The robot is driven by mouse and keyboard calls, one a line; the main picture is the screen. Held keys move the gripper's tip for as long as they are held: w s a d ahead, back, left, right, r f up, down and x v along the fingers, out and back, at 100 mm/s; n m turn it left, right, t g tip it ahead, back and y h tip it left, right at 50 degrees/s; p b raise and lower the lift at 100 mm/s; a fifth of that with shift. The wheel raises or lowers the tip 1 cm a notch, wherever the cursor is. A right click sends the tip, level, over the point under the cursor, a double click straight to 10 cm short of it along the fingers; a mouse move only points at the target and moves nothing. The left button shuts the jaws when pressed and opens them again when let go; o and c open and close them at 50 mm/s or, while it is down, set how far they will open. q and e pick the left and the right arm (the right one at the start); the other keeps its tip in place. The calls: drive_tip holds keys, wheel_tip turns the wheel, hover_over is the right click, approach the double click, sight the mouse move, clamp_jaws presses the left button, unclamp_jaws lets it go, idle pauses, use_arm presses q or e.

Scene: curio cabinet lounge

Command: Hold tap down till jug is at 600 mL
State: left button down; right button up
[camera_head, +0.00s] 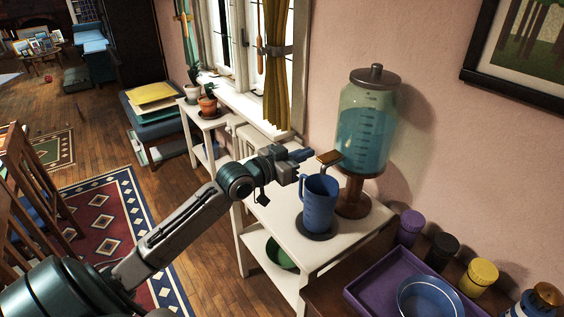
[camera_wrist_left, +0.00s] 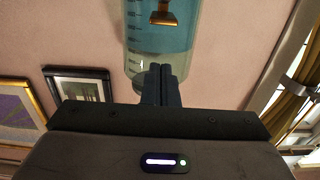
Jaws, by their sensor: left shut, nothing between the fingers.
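A glass dispenser (camera_head: 362,140) of blue liquid, with scale marks, stands on a wooden pedestal on a white side table. Its tap has a brown paddle (camera_head: 329,157). A blue jug (camera_head: 320,205) stands upright under the tap on a dark round pad (camera_head: 315,232). Its liquid level cannot be read. My left gripper (camera_head: 306,154) is shut and empty, just left of the paddle, seemingly apart from it. In the left wrist view the shut fingers (camera_wrist_left: 161,84) point at the dispenser (camera_wrist_left: 150,62), and the paddle (camera_wrist_left: 163,19) shows beyond the tips. My right gripper is out of view.
The white table (camera_head: 345,245) has a lower shelf with a green bowl (camera_head: 281,254). At the right are a purple tray (camera_head: 377,288) with a blue bowl (camera_head: 430,299) and several lidded jars. The window and a curtain (camera_head: 276,70) are behind.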

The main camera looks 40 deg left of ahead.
use_arm(q)
drive_tip(key=p+v, duration=0.2)
drive_tip(key=v, duration=0.4)
drive_tip(key=shift+p, duration=0.4)
drive_tip(key=shift+s+f, duration=0.1)
idle(1.1)
